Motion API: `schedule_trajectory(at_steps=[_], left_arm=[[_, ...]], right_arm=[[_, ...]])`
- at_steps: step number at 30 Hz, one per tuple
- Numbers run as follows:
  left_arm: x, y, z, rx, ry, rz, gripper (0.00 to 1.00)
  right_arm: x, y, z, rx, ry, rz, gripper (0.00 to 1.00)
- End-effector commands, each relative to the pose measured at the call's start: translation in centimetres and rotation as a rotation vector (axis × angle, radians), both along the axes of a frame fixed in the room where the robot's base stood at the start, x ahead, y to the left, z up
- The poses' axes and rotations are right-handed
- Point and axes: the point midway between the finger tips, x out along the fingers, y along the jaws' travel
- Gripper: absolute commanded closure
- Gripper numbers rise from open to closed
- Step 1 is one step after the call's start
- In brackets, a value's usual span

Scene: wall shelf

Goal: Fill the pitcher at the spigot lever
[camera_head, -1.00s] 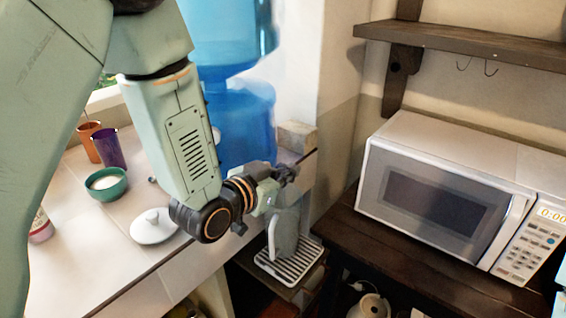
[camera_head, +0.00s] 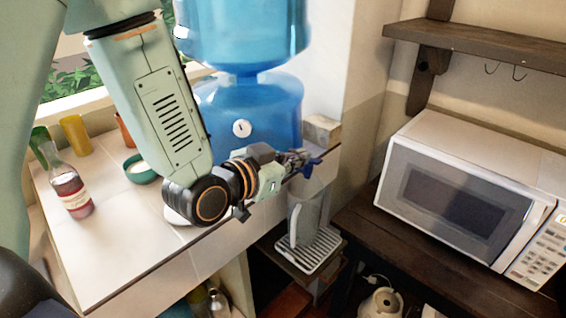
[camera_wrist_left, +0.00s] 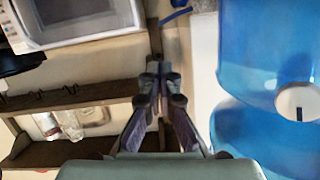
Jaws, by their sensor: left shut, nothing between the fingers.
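A grey, see-through pitcher (camera_head: 305,212) with a handle stands upright on a slatted drip tray (camera_head: 322,250) below the counter edge. A blue spigot lever (camera_head: 311,167) shows just above the pitcher. My left gripper (camera_head: 300,159) is shut and empty right beside the lever; I cannot tell whether they touch. In the left wrist view the shut fingers (camera_wrist_left: 158,85) point away from the camera, and a blue piece (camera_wrist_left: 176,16), probably the lever, lies beyond them. The water level in the pitcher cannot be made out. My right gripper is not in view.
A blue water jug (camera_head: 250,110) stands behind my left arm. A bottle (camera_head: 70,188), cups (camera_head: 76,135) and a green bowl (camera_head: 141,170) stand on the counter at left. A microwave (camera_head: 455,190) is on the dark table at right, under a wall shelf (camera_head: 480,43).

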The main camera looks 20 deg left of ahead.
Motion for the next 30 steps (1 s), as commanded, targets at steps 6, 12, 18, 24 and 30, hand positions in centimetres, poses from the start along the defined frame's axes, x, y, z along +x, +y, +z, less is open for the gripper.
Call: schedule_trajectory(at_steps=[6,12,18,24,30], left_arm=[[-2.0,0.6,0.8,-0.004,0.005,-0.001,1.00],[-3.0,1.0,1.2,-0.003,0.001,-0.001,1.00],[-3.7,1.2,1.2,-0.001,0.000,-0.001,1.00],[-3.9,1.2,1.1,0.000,-0.001,-0.001,1.00],[-3.9,1.2,1.0,0.000,-0.001,-0.001,1.00]], right_arm=[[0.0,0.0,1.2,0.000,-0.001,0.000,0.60],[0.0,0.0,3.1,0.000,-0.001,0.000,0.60],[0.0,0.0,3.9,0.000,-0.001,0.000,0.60],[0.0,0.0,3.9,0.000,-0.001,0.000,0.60],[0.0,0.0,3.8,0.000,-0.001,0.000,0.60]])
